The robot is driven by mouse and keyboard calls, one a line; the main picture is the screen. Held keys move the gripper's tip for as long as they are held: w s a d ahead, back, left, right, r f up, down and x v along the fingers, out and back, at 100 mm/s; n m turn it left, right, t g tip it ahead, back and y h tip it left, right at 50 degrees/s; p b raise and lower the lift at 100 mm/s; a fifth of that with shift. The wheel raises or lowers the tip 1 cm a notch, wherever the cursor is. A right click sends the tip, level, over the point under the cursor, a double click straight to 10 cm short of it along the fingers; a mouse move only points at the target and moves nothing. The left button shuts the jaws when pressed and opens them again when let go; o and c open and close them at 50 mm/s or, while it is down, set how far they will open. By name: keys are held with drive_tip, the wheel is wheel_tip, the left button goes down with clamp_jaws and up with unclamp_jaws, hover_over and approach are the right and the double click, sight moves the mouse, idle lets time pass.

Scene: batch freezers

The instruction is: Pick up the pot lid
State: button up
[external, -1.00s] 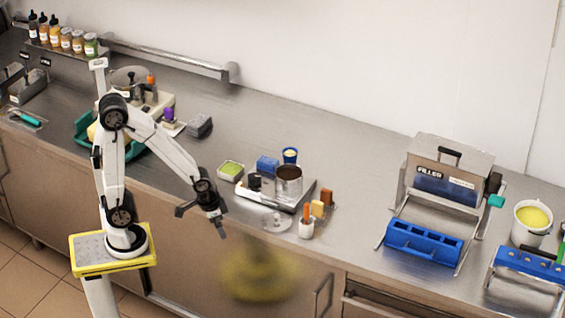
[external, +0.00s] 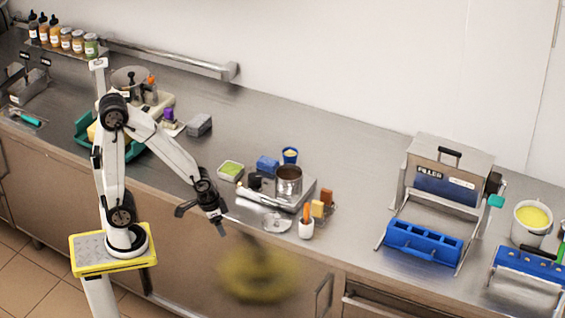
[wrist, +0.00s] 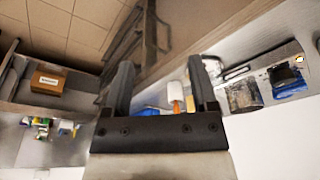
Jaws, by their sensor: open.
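A round, clear or shiny disc (external: 276,224), which looks like the pot lid, lies flat on the counter near its front edge. It is left of a white cup. A steel pot (external: 289,183) without a cover stands behind it on a flat metal unit. My gripper (external: 221,231) hangs left of the disc, near the counter's front edge, apart from it. In the wrist view my gripper (wrist: 160,82) is open with nothing between its fingers. I cannot make out the lid clearly in the wrist view.
The white cup (external: 306,229) holds an orange-handled tool, close right of the disc. A green-filled tray (external: 231,171) and blue block (external: 267,165) stand behind. A blurred yellow object (external: 258,278) is low in the foreground.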

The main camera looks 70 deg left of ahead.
drive_tip(key=n+g, duration=0.3)
drive_tip(key=n, duration=0.6)
hover_over(277, 215)
drive_tip(key=shift+f, duration=4.4)
clamp_jaws()
